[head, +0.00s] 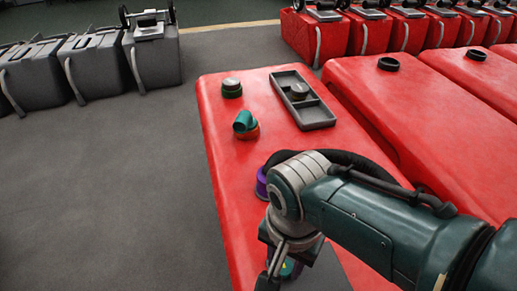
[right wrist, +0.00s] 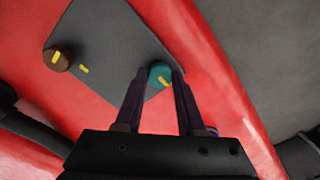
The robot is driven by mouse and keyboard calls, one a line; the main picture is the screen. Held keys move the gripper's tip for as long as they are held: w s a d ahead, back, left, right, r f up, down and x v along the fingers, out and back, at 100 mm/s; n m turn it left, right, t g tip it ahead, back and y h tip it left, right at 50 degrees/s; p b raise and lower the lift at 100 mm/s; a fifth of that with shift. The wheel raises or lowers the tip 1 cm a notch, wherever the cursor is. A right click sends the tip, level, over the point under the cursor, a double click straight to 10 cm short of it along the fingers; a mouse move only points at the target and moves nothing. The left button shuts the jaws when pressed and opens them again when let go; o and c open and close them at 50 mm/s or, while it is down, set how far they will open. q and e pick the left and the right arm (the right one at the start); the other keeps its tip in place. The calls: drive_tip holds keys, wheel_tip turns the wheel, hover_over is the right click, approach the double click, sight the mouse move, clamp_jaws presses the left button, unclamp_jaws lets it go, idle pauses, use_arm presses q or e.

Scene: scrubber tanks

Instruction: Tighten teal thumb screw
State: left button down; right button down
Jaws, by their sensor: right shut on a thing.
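The teal thumb screw (right wrist: 160,74) shows in the right wrist view, at the edge of a grey plate (right wrist: 100,45) on the red tank. It has a yellow mark on its top. My right gripper (right wrist: 160,82) is shut on the screw, with one finger on each side of it. In the head view the screw (head: 291,268) is partly hidden behind my right gripper (head: 280,265). A brown knob (right wrist: 57,60) with a yellow mark sits at the other end of the plate, with another yellow mark beside it. My left gripper is not in view.
The red tank (head: 225,150) carries a green-ringed cap (head: 231,88), a teal elbow (head: 246,125), a purple-ended black hose (head: 262,184) and a grey tray (head: 318,115). More red tanks (head: 430,110) stand to the right. Grey floor (head: 100,190) lies clear at left.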

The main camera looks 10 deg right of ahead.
sight(284, 266)
drive_tip(key=shift+w+r, duration=0.1)
drive_tip(key=c, duration=0.5)
unclamp_jaws()
wheel_tip(284, 266, up, 10)
drive_tip(key=p, duration=0.6)
